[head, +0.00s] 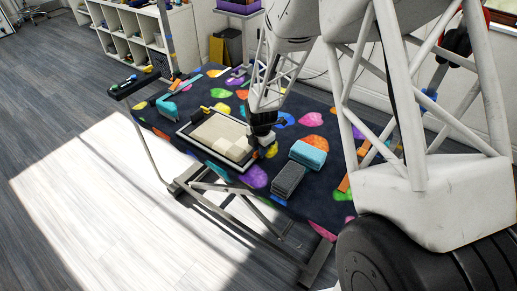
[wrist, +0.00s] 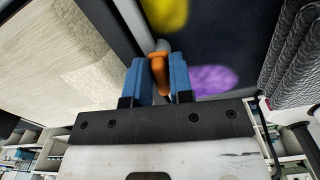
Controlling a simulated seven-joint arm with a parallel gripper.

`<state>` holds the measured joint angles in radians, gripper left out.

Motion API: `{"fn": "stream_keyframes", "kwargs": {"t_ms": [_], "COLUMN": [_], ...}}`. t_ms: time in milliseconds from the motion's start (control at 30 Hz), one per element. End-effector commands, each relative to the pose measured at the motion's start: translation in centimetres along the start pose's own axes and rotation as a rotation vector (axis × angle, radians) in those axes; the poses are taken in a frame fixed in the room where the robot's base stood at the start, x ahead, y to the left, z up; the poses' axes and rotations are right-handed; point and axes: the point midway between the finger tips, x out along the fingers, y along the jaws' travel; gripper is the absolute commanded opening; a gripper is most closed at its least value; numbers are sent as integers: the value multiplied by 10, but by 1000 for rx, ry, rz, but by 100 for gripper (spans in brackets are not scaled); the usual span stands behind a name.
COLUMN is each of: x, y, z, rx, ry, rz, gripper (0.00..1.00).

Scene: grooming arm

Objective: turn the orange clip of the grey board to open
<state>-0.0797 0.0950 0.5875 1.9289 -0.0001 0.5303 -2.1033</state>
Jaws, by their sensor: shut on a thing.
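The grey board (head: 207,131) lies on the dark, colour-spotted table top in the head view, with a beige panel inside its frame. In the wrist view its grey rim (wrist: 124,18) runs beside my fingers, with the beige panel to the left. The orange clip (wrist: 158,62) stands at the outer side of that rim, between my blue fingertips. My gripper (wrist: 161,72) is shut on the clip. In the head view my gripper (head: 262,138) is at the right edge of the board and hides the clip. I cannot tell how far the clip is turned.
A folded teal towel (head: 308,154) and a grey one (head: 290,179) lie right of the board. A teal object (head: 166,108) and a yellow one (head: 205,110) lie on the left and far sides. A small dark tray (head: 133,84) stands off the table's left corner.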

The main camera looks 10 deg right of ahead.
Motion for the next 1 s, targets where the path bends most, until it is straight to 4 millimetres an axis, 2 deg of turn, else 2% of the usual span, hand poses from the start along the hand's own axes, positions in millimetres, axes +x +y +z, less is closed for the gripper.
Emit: {"fn": "stream_keyframes", "kwargs": {"t_ms": [633,667,800,1000], "x": [0,0,0,0], "y": [0,0,0,0], "z": [0,0,0,0], "rx": [-112,-121,-117,-117], "ry": [0,0,0,0], "rz": [0,0,0,0], "gripper": [0,23,44,44]}}
